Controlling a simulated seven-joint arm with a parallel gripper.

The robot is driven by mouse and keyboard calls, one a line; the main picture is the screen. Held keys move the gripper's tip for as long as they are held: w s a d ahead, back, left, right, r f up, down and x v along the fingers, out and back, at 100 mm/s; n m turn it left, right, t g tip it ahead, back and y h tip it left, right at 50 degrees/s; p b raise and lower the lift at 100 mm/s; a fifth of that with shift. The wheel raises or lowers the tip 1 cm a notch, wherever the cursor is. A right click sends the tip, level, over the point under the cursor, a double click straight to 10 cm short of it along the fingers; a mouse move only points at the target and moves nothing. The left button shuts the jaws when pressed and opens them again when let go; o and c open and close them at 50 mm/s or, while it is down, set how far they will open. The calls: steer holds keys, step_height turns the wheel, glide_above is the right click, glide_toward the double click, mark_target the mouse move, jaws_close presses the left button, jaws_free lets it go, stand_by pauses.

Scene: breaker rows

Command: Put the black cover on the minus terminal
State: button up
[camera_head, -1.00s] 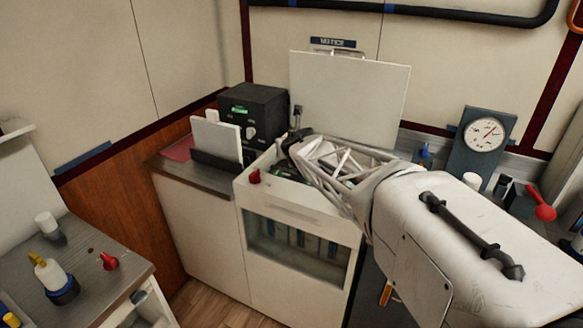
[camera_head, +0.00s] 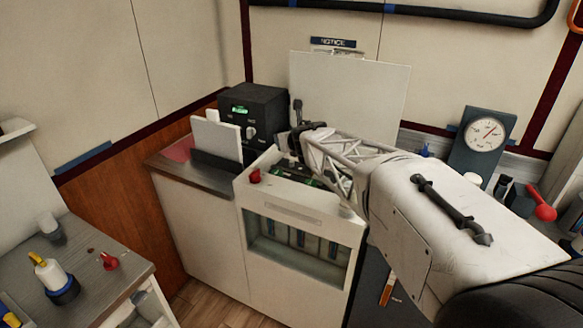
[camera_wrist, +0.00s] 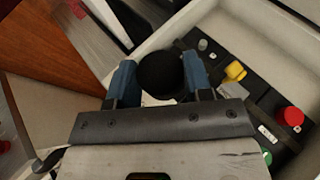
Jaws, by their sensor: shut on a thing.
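My gripper (camera_wrist: 160,82) is shut on the round black cover (camera_wrist: 163,68), which sits between its two blue fingers in the wrist view. The cover is held over the left inner edge of the open white cabinet, beside the dark battery block (camera_wrist: 260,100). A small bare grey post (camera_wrist: 203,44) stands on the block to the right of the cover, apart from it. No minus mark can be read. In the head view my gripper (camera_head: 288,148) is over the cabinet's open top, and the cover cannot be made out there.
A yellow cap (camera_wrist: 235,71), a red cap (camera_wrist: 291,117) and a green part (camera_wrist: 267,157) are on the block. The white cabinet (camera_head: 300,202) has raised walls and a red knob (camera_head: 255,176) at its front left corner. A black box (camera_head: 253,112) stands behind left.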

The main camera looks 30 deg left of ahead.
steer(key=shift+w+a+f+n+g+y, duration=1.2)
steer(key=shift+w+a+n+g, duration=2.3)
steer(key=shift+w, duration=2.1)
steer(key=w+f+n+g, duration=0.5)
steer(key=w+f+g, duration=0.1)
steer(key=f, duration=0.1)
steer(key=shift+w+d+f+h, duration=0.2)
steer(key=shift+w+d+h, duration=0.1)
steer(key=shift+d+h, duration=0.1)
steer(key=shift+f+g, duration=0.1)
steer(key=shift+g, duration=0.2)
steer(key=shift+f, duration=3.1)
steer(key=shift+f, duration=0.1)
steer(key=shift+f, duration=1.8)
